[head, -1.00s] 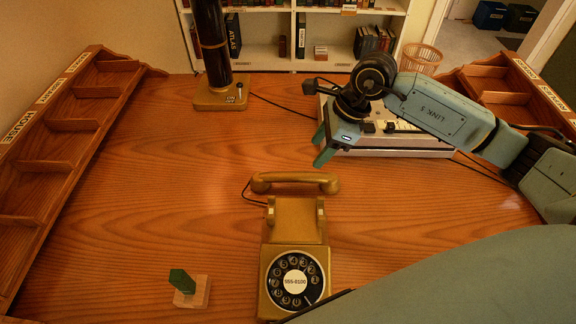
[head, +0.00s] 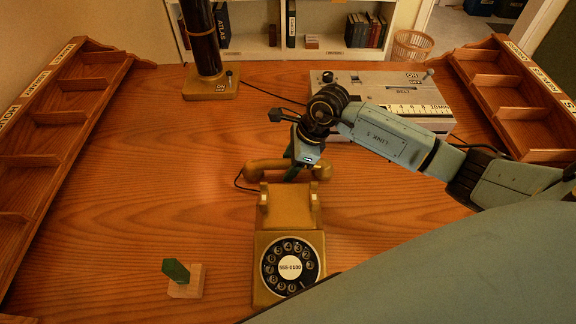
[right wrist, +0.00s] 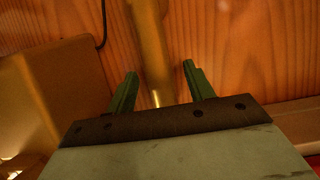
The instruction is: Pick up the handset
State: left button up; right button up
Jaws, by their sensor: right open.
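The mustard-gold handset (head: 262,171) lies crosswise just behind the rotary telephone (head: 260,240) in the head view. My right gripper (head: 292,172) is open over the middle of the handset, and its green fingers partly hide the bar. In the right wrist view the handset (right wrist: 150,45) runs between the two open green fingers (right wrist: 158,85), with wood on both sides of it. I cannot tell whether either finger touches it. The telephone body (right wrist: 50,90) is at the left of that view. My left gripper is not in view.
A grey machine (head: 345,85) with a scale stands behind my right arm. A black column on a brass base (head: 212,90) stands at the back left. A green piece on a wooden block (head: 190,284) is at front left. Wooden racks (head: 60,110) line both sides. The left desk middle is clear.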

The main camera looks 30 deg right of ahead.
jog(key=c, duration=0.4)
jog(key=shift+r, duration=0.1)
grip_shut()
